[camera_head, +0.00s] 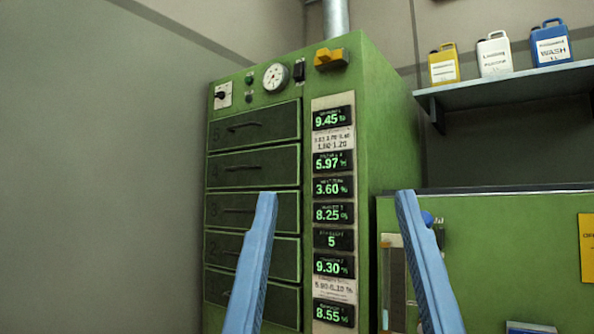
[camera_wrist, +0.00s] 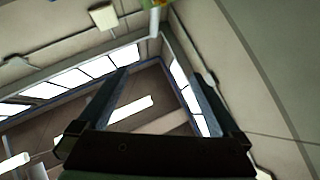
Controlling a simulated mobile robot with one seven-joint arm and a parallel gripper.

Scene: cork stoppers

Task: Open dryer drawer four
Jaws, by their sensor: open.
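The green dryer cabinet (camera_head: 385,115) stands left of centre in the head view, with a column of dark green drawers on its front. Drawer four (camera_head: 278,164), marked 4, is second from the top and looks shut. Its dark bar handle (camera_head: 240,168) is in plain view. My gripper (camera_head: 336,195) is open, its two blue fingers pointing up in front of the cabinet. The left finger hides parts of the lower drawers. In the wrist view my gripper (camera_wrist: 157,75) is empty and faces the ceiling and windows; no drawer shows there.
Drawer five (camera_head: 275,124) is above, drawer three (camera_head: 225,210) below; both look shut. A strip of green number displays (camera_head: 332,188) runs beside the drawers. A lower green cabinet (camera_head: 500,250) stands at right, under a shelf (camera_head: 510,88) with jugs. Bare wall is at left.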

